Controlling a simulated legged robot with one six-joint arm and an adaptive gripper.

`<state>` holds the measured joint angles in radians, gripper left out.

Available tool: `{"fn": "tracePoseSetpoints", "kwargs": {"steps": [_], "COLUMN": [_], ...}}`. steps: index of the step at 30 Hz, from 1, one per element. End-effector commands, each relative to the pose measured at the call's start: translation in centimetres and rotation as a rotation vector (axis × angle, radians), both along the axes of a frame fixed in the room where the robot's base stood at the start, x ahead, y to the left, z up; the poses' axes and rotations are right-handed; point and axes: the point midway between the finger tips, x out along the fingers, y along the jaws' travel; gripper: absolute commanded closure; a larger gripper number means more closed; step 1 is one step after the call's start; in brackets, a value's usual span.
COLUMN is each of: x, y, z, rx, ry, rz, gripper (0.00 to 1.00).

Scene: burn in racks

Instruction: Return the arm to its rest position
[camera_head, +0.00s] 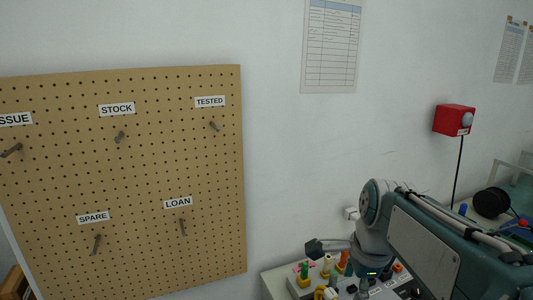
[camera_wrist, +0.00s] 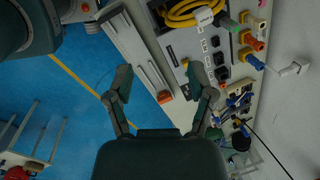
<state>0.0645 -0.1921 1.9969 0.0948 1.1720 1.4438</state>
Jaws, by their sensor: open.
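My arm (camera_head: 425,245) reaches in from the lower right in the head view, over a bench with coloured connectors. In the wrist view my gripper (camera_wrist: 159,73) has its two dark fingers spread wide apart. Nothing is held between them. Below the gap I see the bench edge and the blue floor. In the head view the gripper end is small and partly hidden by the arm links.
A pegboard (camera_head: 140,180) with labelled pegs hangs on the left wall; its visible pegs are bare. A red box (camera_head: 454,120) is on the right wall. In the wrist view a yellow cable coil (camera_wrist: 183,17) lies on the bench and blue floor (camera_wrist: 65,100) is open at left.

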Motion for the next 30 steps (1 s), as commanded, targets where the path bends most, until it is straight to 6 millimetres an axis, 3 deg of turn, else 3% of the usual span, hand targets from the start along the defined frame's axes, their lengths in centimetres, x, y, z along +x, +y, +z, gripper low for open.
{"fn": "tracePoseSetpoints", "kwargs": {"steps": [8,18,24,30], "x": [-5.7,-11.4,-12.7,-12.7], "y": [0.4,0.6,0.6,0.6], "z": [-0.3,-2.4,-3.2,-3.3], "rx": [-0.177,-0.463,-0.558,-0.564], "ry": [-0.160,-0.291,-0.311,-0.312], "rz": [0.578,1.247,1.436,1.451], "gripper": [0.30,0.30,0.30,0.30]}}
